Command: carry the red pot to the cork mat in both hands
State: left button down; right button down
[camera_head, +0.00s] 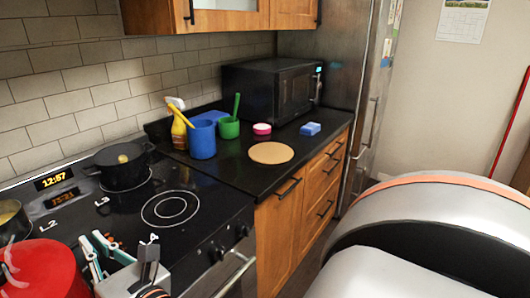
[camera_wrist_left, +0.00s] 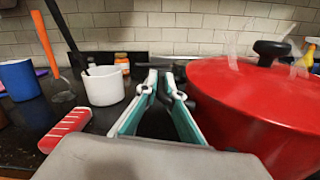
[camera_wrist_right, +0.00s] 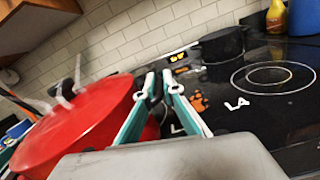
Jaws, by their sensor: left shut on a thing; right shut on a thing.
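The red pot (camera_head: 42,272) is at the lower left of the head view, partly cut off by the frame edge. It fills the right side of the left wrist view (camera_wrist_left: 250,105) and the left side of the right wrist view (camera_wrist_right: 75,130). My right gripper (camera_head: 97,243) is shut on the pot's near-side handle, beside its red wall. My left gripper (camera_wrist_left: 165,88) is shut on the opposite handle; it is outside the head view. I cannot tell how high the pot is held. The round cork mat (camera_head: 271,152) lies bare on the black counter, right of the stove.
A black pot (camera_head: 122,168) stands on the stove's back burner, and another pot (camera_head: 12,218) is at the left edge. A blue cup (camera_head: 202,139), green cup (camera_head: 229,127), yellow bottle (camera_head: 179,130), pink-and-white item (camera_head: 262,129) and blue sponge (camera_head: 310,128) surround the mat. A microwave (camera_head: 275,90) stands behind.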

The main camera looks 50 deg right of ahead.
aim_at(271, 151)
jog(key=l, duration=1)
jog(key=i+l, duration=0.15)
jog(key=l, duration=1.9)
jog(key=i, duration=0.05)
